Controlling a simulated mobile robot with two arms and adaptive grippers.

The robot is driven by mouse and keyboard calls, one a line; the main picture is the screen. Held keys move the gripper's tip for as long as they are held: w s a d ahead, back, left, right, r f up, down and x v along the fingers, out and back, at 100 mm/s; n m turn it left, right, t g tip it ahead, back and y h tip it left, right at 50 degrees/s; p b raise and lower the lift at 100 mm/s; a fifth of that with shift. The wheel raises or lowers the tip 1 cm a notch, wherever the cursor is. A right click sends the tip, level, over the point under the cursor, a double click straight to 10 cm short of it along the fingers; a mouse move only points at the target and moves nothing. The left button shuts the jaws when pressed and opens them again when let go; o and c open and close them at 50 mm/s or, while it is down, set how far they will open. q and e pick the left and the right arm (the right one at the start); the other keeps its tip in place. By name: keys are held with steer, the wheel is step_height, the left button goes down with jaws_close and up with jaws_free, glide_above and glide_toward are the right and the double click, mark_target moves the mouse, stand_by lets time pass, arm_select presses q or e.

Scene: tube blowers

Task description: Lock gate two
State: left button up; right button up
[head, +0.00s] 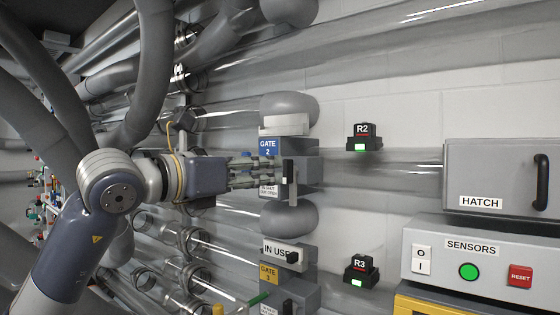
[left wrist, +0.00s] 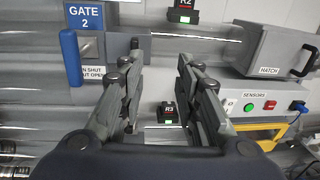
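The gate two box (head: 300,151), with a blue GATE 2 label, sits on a clear tube at the middle of the head view. It also shows at the upper left of the left wrist view (left wrist: 112,48). Contact with the box cannot be told. My right gripper is not in view.
The gate three box (head: 304,292), with a yellow label, an IN USE plate (head: 282,251) and a green handle (head: 254,299), is below. R2 (head: 364,137) and R3 (head: 361,270) units show green lights. The hatch (head: 495,175) and sensors panel (head: 440,262) stand at right.

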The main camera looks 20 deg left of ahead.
mark_target(284, 160)
arm_select(q)
steer(key=shift+n+t+y, duration=0.3)
steer(key=shift+n+y, duration=0.2)
steer(key=shift+y, duration=0.4)
steer(key=shift+w+d+r+p, duration=0.1)
steer(key=shift+w+r+p, duration=0.1)
steer(key=shift+w+p, duration=1.1)
steer(key=shift+w+d+r+p, duration=0.2)
steer(key=shift+w+p, duration=0.25)
steer(key=shift+w, duration=1.65)
steer(key=shift+w+d+r+p, duration=0.1)
steer(key=shift+w+r+p, duration=0.15)
steer(key=shift+w+p, duration=1.05)
steer(key=shift+w+b, duration=0.4)
jaws_close()
